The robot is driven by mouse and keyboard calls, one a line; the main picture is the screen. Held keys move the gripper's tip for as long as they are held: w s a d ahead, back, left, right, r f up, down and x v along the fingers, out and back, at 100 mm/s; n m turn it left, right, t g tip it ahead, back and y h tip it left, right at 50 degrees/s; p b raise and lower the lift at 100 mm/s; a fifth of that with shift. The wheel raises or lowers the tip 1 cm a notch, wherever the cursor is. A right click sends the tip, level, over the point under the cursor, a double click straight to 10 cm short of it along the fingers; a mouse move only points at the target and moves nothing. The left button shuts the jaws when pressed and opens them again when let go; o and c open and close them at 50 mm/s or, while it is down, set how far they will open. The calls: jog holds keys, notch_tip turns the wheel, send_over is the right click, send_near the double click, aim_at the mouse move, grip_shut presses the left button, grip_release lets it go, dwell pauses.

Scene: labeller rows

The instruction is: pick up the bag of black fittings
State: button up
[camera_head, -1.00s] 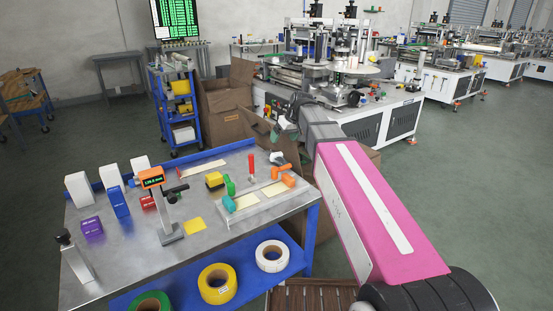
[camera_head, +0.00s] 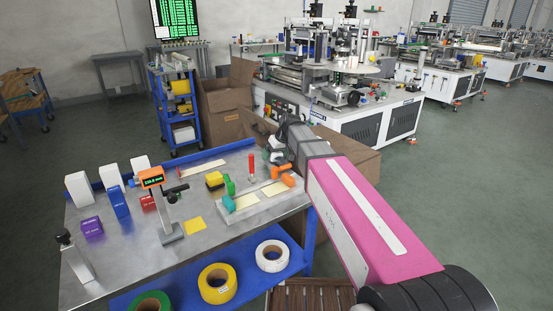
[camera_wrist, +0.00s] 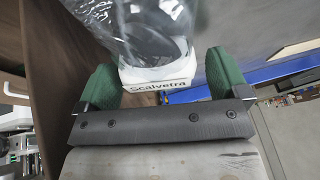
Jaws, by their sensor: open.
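In the wrist view, a clear plastic bag (camera_wrist: 150,25) with dark contents shows at the top, with a white label reading "Scalvetra" at its near end. My gripper (camera_wrist: 160,62) has two green fingers standing apart, one on each side of the bag. The label end lies between the fingers, close to the palm. I cannot tell whether either finger touches the bag. The far end of the bag is cut off by the frame. In the head view, my gripper (camera_head: 277,155) is small and partly hidden by my arm, beyond the bench's right rear corner; the bag is not clear there.
The metal bench (camera_head: 120,262) holds boxes, a scale display and coloured clamps. Brown cardboard boxes (camera_head: 222,110) stand behind it, near my gripper. A white labelling machine (camera_head: 365,125) stands behind the arm. Tape rolls lie on the blue lower shelf. Floor at right is clear.

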jog(key=c, duration=1.1)
jog(key=shift+o, duration=0.2)
jog(key=shift+r, duration=0.1)
